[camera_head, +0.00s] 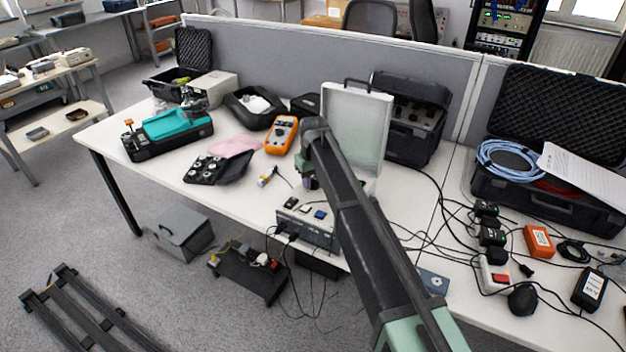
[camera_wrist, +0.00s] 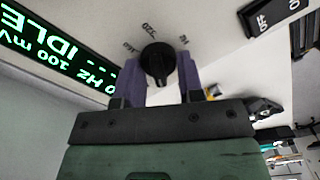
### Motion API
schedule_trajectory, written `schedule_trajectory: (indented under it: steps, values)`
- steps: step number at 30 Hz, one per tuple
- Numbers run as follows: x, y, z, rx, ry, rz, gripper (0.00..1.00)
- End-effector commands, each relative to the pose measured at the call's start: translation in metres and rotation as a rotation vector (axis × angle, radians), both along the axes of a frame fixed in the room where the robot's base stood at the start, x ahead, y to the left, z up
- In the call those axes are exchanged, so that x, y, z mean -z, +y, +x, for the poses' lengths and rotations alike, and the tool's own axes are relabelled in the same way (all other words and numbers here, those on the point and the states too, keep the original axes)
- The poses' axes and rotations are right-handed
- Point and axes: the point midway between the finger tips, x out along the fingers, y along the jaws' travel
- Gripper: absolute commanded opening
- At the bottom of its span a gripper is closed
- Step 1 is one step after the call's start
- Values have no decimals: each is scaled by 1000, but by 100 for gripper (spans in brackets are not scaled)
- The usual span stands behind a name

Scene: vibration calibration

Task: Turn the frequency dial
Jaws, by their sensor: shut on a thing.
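The frequency dial (camera_wrist: 156,60) is a round black knob on a pale panel in the wrist view, with printed marks around its far side. My gripper (camera_wrist: 159,68) has its two purple fingers on either side of the dial, shut on it. A dark display (camera_wrist: 55,48) with green text, upside down in this view, reads Hz, 100 mV and IDLE. In the head view, the instrument (camera_head: 305,228) stands at the front of the table with its pale lid (camera_head: 357,125) raised. My arm and gripper (camera_head: 309,182) hide the dial there.
A black rocker switch (camera_wrist: 270,15) is on the panel near the dial. An orange multimeter (camera_head: 281,135) and black tray (camera_head: 215,168) lie left of the instrument. Loose cables and small boxes, including an orange box (camera_head: 538,241), crowd the table's right side.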

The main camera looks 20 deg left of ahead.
Motion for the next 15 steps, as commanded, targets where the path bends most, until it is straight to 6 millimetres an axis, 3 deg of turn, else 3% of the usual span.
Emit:
schedule_trajectory:
  steps: [15]
  values:
    - [0, 0, 0, -33, 1, -1, 12]
